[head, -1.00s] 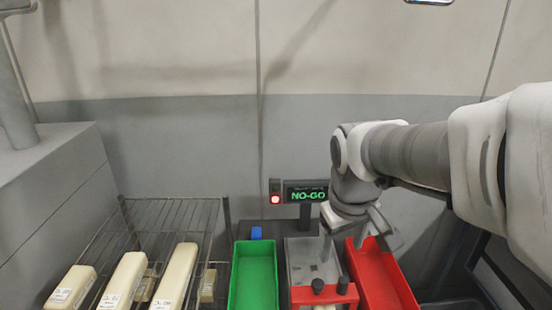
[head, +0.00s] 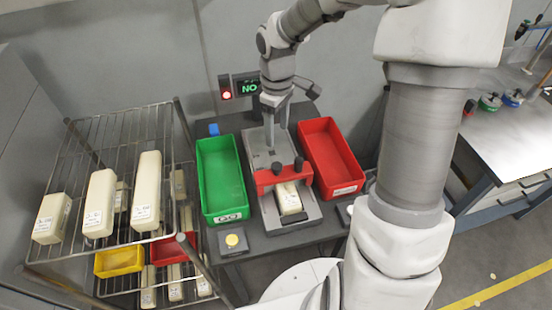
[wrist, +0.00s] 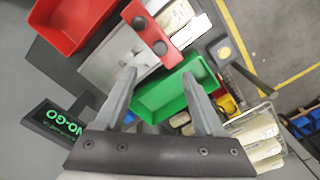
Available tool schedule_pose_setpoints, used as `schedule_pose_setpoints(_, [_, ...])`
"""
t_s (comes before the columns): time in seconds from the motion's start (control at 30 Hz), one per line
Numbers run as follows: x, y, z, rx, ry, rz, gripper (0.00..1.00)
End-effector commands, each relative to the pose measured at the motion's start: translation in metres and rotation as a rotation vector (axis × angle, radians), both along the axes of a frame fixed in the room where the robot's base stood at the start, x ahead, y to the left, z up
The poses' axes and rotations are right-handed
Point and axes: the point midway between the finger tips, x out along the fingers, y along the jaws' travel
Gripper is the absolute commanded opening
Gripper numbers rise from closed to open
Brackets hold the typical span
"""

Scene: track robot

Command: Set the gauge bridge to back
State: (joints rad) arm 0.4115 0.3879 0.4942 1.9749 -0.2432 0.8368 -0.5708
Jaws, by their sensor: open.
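The gauge bridge (head: 264,180) is a red crosspiece with two black knobs, set across the front part of the grey gauge plate (head: 258,149). In the wrist view the bridge (wrist: 139,21) shows beyond my fingertips. A cream block (head: 289,199) with a label lies on the plate at the front, partly hidden under the bridge. My gripper (head: 271,136) points down over the plate, behind the bridge. In the wrist view my gripper (wrist: 160,72) is open and empty, its fingers apart from the bridge.
A green bin (head: 221,180) stands left of the gauge and a red bin (head: 333,158) right. A display (head: 248,86) reading NO-GO, with a lit red lamp (head: 226,95), stands behind. A wire rack (head: 80,150) with cream blocks is at left. A yellow button (head: 232,240) is in front.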

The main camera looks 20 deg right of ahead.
Motion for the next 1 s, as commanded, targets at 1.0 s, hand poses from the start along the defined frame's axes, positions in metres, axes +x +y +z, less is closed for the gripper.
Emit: schedule_pose_setpoints(1.0, [0.000, 0.000, -0.135, -0.001, -0.001, -0.001, 0.71])
